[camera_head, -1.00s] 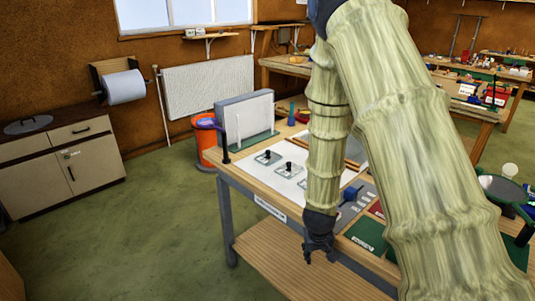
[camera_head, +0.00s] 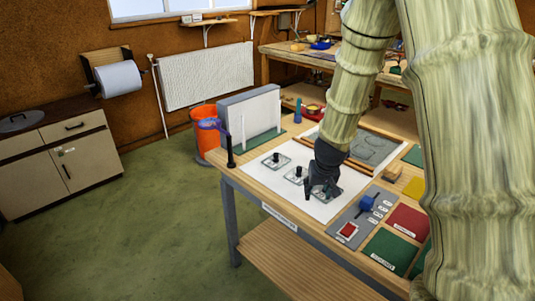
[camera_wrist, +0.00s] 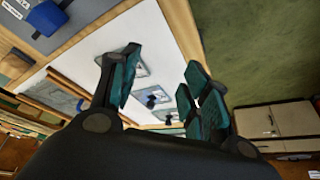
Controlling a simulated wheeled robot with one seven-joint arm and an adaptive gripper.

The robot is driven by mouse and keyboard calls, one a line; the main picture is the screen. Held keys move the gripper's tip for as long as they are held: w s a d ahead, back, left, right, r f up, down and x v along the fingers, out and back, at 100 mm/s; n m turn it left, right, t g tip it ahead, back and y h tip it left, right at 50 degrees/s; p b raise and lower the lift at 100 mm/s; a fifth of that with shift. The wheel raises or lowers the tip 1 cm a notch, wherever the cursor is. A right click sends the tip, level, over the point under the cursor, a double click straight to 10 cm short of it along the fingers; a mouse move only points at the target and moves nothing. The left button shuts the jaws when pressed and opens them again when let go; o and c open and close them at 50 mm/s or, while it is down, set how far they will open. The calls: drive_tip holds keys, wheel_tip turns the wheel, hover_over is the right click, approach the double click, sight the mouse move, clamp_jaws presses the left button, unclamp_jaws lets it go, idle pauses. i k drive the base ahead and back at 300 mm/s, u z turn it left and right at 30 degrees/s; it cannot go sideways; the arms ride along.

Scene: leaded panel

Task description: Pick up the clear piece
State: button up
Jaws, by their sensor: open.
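Small, pale see-through square pieces with black knobs lie in a row on a white sheet. In the head view, the far piece (camera_head: 270,163) and middle piece (camera_head: 291,177) show plainly. The near one is mostly hidden by my gripper (camera_head: 320,189). I cannot tell by tint which is the clear piece. In the wrist view, my gripper (camera_wrist: 162,80) is spread open and empty. One piece (camera_wrist: 141,68) lies partly behind a finger, and another (camera_wrist: 151,99) shows between the fingers. My gripper is above the sheet near the closest piece; contact cannot be told.
The white sheet (camera_head: 253,175) lies on a wooden bench. A wood-edged panel (camera_head: 372,148) lies behind my gripper. A grey tray with a blue tool (camera_head: 367,202) and coloured mats (camera_head: 390,250) are on the near right. A boxy grey rack (camera_head: 250,112) stands at the far left end.

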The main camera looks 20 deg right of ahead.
sight(276, 160)
drive_tip(key=z, duration=0.05)
drive_tip(key=i, duration=1.05)
